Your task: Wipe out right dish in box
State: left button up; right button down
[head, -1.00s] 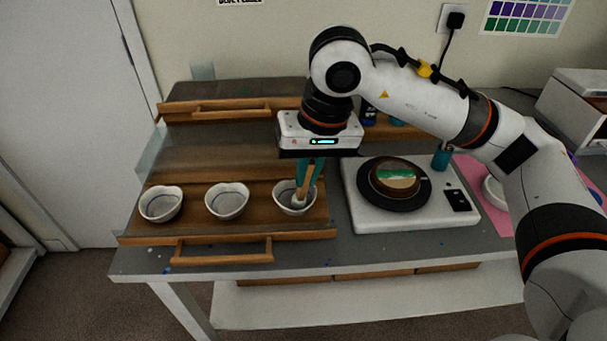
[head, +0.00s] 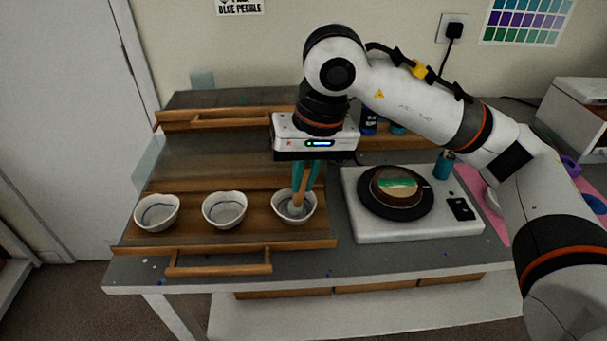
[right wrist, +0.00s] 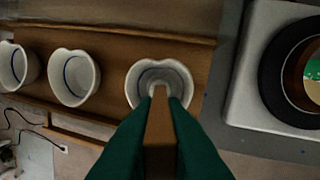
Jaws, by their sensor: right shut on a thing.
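The right dish (head: 306,216) is a white, wavy-rimmed bowl with a blue line, at the right end of a row of three in the wooden box (head: 255,238). It also shows in the right wrist view (right wrist: 187,73). My right gripper (head: 307,175) has teal fingers and points down above this dish. It is shut on a wooden-handled tool (head: 299,190), whose pale head is down inside the dish. The fingers hide part of the tool and dish in the right wrist view. The middle dish (head: 225,210) and left dish (head: 157,212) stand apart to the left. My left gripper is not in view.
A clear panel covers the back of the box. Right of the box is a white wheel unit (head: 365,228) with a black turntable carrying a round brown piece (head: 397,187). A pink mat (head: 470,172) lies further right.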

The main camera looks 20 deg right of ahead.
notch_tip(320, 180, up, 7)
jog(key=p, duration=0.3)
jog(key=shift+f, duration=0.15)
jog(key=shift+f, duration=0.1)
